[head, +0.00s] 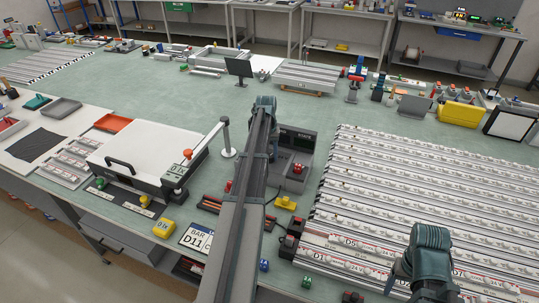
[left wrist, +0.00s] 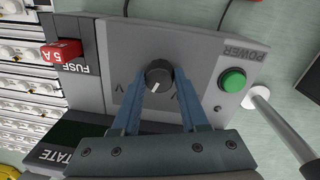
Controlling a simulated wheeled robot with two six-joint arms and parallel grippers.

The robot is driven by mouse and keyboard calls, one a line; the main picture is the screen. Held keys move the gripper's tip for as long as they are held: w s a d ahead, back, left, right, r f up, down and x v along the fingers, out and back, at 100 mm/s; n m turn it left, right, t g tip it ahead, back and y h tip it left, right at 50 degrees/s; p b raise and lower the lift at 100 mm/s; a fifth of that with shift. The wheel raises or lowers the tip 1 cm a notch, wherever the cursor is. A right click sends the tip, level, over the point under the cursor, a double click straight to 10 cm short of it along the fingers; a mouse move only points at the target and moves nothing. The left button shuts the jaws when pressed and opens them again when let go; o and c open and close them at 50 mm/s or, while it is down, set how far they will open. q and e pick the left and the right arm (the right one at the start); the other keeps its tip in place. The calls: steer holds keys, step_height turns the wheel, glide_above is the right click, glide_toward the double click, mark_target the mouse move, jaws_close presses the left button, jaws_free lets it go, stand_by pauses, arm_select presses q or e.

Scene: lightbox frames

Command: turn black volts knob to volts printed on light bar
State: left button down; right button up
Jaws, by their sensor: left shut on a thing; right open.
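The black volts knob (left wrist: 158,74) sits on the grey panel of the power supply (left wrist: 114,45), with a white pointer line towards the lower part of the picture. The fingers of my left gripper (left wrist: 160,88) are shut on the knob, one on each side. In the head view the power supply (head: 306,143) is partly behind my left arm, and the knob is hidden. A card (head: 198,238) reads "BAR D11". My right gripper (head: 398,280) is open over the front bars.
The panel has a green power button (left wrist: 232,80) and a red 5 A fuse (left wrist: 62,51). A white-lidded box (head: 150,155) with a lever (head: 226,135) stands left. A yellow block (head: 163,228) is by the card. The green table (head: 130,75) is mostly clear farther back.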

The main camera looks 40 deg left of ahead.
arm_select(q)
steer(key=shift+m, duration=2)
steer(key=shift+c, duration=2.1)
jaws_free()
step_height(320, 180, up, 14)
steer(key=p, duration=1.4)
steer(key=shift+a, duration=0.35)
steer(key=shift+f, duration=0.1)
